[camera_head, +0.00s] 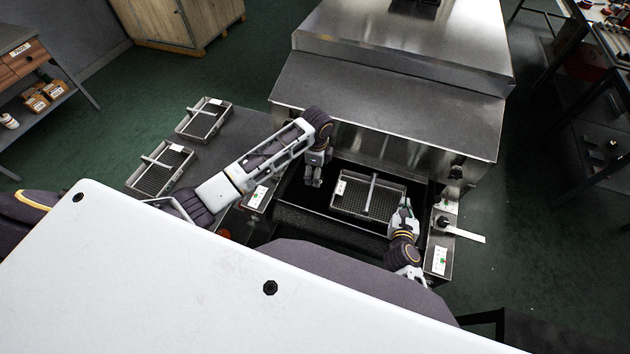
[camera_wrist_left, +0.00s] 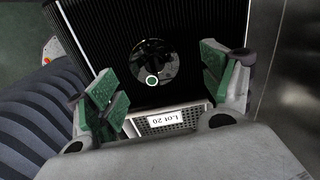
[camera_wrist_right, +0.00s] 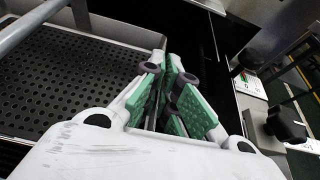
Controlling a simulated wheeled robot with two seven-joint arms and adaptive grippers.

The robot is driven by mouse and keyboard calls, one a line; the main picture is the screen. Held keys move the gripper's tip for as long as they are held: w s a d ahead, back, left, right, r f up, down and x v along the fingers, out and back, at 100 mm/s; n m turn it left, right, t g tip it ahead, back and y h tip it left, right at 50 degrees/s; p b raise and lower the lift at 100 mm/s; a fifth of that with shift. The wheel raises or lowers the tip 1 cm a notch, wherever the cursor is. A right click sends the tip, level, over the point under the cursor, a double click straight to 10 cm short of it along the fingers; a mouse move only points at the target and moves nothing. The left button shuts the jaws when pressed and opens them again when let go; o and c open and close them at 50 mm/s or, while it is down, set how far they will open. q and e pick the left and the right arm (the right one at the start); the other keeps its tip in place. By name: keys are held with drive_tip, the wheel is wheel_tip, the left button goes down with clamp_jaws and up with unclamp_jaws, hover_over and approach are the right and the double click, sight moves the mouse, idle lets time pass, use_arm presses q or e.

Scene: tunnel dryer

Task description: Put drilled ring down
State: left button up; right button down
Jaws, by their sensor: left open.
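My left gripper (camera_head: 313,182) points down over the dark belt, just left of a wire-mesh basket (camera_head: 349,208). In the left wrist view its fingers (camera_wrist_left: 160,85) are spread. Beyond them is a dark, glossy round shape (camera_wrist_left: 140,66) with a small green-and-white ring (camera_wrist_left: 152,81) at its lower edge; I cannot tell whether either is the drilled ring.
The basket stands on the dark belt (camera_head: 300,217) before the steel dryer (camera_head: 390,95). Two more mesh baskets (camera_head: 204,119) (camera_head: 160,168) stand on the grey table (camera_head: 225,150) at left. Control boxes (camera_head: 258,196) (camera_head: 440,255) flank the belt.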

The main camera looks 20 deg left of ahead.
use_arm(q)
drive_tip(key=shift+s+a+f, duration=0.1)
drive_tip(key=shift+s+f, duration=0.05)
drive_tip(key=shift+f, duration=1.15)
drive_tip(key=shift+s+a+f, duration=0.1)
drive_tip(key=shift+s+f, duration=0.05)
drive_tip(key=shift+f, duration=1.15)
clamp_jaws()
drive_tip(key=shift+w+r, duration=0.1)
